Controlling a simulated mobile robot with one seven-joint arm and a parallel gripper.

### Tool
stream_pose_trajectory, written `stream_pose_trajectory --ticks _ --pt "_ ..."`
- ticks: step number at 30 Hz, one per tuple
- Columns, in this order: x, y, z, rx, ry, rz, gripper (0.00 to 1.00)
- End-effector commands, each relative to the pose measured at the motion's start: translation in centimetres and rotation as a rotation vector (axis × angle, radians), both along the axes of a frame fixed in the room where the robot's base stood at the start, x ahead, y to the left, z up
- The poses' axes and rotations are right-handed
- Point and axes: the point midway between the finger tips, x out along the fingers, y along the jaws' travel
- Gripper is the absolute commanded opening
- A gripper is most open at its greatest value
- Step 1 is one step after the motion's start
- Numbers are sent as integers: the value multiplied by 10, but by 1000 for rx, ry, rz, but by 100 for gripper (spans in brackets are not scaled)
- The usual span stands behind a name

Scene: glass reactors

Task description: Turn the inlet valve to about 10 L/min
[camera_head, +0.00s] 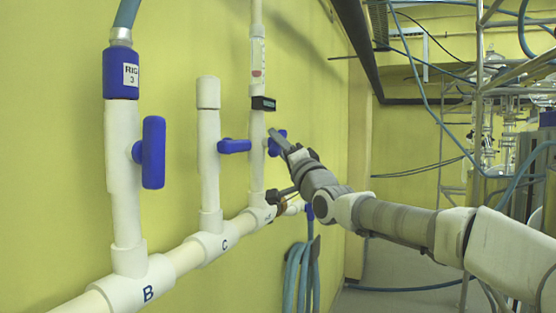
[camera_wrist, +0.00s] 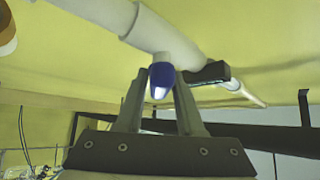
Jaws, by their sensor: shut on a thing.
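The inlet valve's blue handle (camera_head: 279,140) sits on the farthest white vertical pipe (camera_head: 257,160) in the head view. A small dark meter (camera_head: 263,103) is on that pipe just above the handle; its reading is too small to make out. My gripper (camera_head: 280,143) reaches the handle from the right. In the wrist view the blue handle (camera_wrist: 161,80) is between the two fingertips of my gripper (camera_wrist: 160,88), which is shut on it. The dark meter (camera_wrist: 208,73) shows right beside the fingers. The handle's exact turn angle is hard to tell.
Pipe B carries a blue handle (camera_head: 153,152) standing upright. Pipe C has a blue handle (camera_head: 234,146) lying level. A blue hose coil (camera_head: 300,275) hangs below. A yellow wall (camera_head: 60,150) stands close behind the pipes. Metal racks with glassware (camera_head: 490,130) are at the right.

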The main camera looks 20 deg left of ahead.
Motion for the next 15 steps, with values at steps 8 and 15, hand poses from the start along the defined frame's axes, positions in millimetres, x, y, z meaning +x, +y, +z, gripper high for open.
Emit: stream_pose_trajectory --ticks 8,15 --pt "1 0 -2 -16 -178 1 0" --pt "0 1 -1 -23 -261 2 0"
